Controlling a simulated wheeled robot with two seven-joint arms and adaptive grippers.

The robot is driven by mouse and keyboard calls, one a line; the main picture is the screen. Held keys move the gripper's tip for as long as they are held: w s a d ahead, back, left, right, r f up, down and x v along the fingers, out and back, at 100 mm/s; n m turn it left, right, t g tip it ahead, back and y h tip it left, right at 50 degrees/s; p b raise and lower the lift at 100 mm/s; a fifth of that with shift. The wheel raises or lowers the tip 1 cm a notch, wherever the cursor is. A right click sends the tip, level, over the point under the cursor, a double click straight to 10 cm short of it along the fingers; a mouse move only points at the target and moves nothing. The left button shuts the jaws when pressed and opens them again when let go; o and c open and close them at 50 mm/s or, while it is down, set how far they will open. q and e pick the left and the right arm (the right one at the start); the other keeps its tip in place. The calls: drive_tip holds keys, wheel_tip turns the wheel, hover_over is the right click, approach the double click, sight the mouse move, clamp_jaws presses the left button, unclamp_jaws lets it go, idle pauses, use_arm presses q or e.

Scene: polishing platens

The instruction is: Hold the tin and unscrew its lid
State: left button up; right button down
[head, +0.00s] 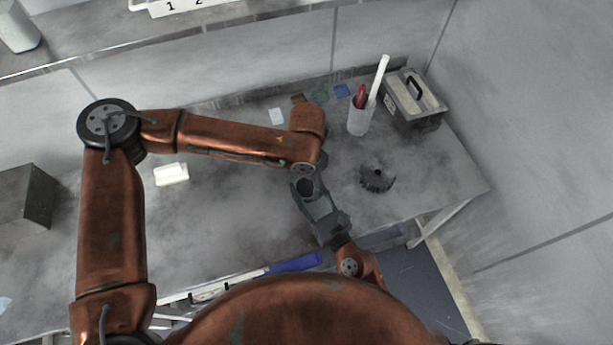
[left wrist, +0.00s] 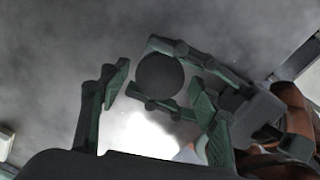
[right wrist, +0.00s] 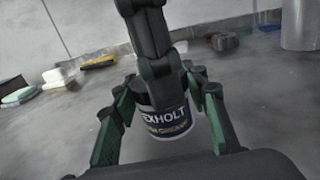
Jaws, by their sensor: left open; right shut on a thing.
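The tin (right wrist: 168,128) is a small cylinder with a dark blue and white label, seen from the side in the right wrist view. My right gripper (right wrist: 163,100) is shut around its sides. In the left wrist view the tin's lid (left wrist: 160,75) is a dark round disc, with the fingers of my right gripper (left wrist: 205,62) on either side. My left gripper (left wrist: 162,82) is open, its two fingers spread wide left and right of the lid, apart from it. In the head view the two hands meet near the bench's front, and the tin is hard to make out there.
On the bench (head: 235,215) a clear cup (head: 359,122) holds a red tool and a white rod. A grey box with a handle (head: 413,100) stands right of it. A dark toothed round part (head: 377,178) lies nearby. A white block (head: 171,174) lies left; a blue handle (head: 295,263) lies in front.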

sight(306, 186)
use_arm(q)
drive_tip(key=shift+f, duration=0.15)
drive_tip(key=shift+c, duration=0.3)
drive_tip(key=c, duration=1.1)
drive_tip(key=o, duration=1.2)
drive_tip(key=shift+r, duration=2.3)
use_arm(e)
drive_tip(key=c, duration=1.1)
unclamp_jaws()
